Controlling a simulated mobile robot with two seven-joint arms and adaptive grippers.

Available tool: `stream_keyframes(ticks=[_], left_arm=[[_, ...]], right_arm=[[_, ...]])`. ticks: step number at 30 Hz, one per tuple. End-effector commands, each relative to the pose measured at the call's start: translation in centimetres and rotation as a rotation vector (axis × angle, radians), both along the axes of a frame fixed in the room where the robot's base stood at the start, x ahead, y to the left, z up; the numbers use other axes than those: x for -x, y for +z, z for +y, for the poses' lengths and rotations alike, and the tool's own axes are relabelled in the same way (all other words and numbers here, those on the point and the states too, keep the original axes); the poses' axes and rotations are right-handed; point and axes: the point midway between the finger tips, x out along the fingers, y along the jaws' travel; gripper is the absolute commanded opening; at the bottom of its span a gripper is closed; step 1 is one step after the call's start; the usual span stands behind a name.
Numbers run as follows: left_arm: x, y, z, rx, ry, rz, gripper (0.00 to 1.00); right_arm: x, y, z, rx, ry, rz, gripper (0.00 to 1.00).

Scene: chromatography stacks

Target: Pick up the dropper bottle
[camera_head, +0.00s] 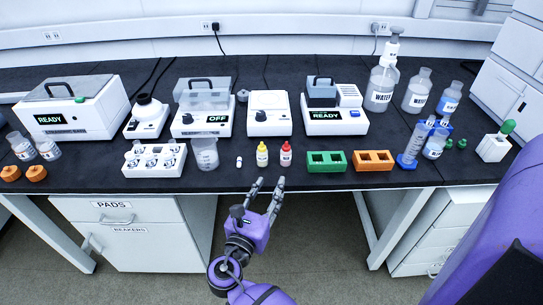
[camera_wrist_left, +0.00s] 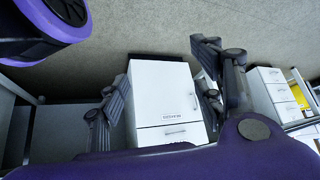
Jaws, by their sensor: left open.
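Two small dropper bottles stand upright near the front edge of the black bench in the head view, one yellow (camera_head: 262,154) and one red (camera_head: 285,154), both with white labels. The left wrist view shows no bottle.
A small white piece (camera_head: 239,161) and a beaker (camera_head: 205,154) stand left of the bottles. Green (camera_head: 326,168) and orange (camera_head: 374,167) racks are to the right. Devices line the back. A white cabinet (camera_wrist_left: 160,95) is beyond my left fingers.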

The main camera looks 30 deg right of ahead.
Motion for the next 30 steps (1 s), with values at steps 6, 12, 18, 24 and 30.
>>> stream_keyframes(ticks=[6, 12, 18, 24, 30], left_arm=[[0.6, -0.1, 0.0, 0.000, 0.003, 0.012, 0.61], [1.3, -0.4, 0.0, 0.001, 0.005, 0.024, 0.61], [1.4, -0.4, 0.0, 0.000, 0.006, 0.026, 0.61], [1.1, -0.3, 0.0, 0.000, 0.006, 0.021, 0.61], [0.5, 0.0, 0.0, 0.001, 0.004, 0.008, 0.61]], right_arm=[[-1.1, 0.4, -1.4, 0.014, -0.004, 0.001, 0.36], [-3.0, 0.4, -4.0, 0.014, -0.004, 0.000, 0.36], [-4.0, 0.3, -5.3, 0.011, -0.003, 0.001, 0.36], [-5.6, 0.4, -7.6, 0.012, -0.005, 0.000, 0.36], [-7.1, 0.3, -9.6, 0.010, -0.003, 0.002, 0.36]])
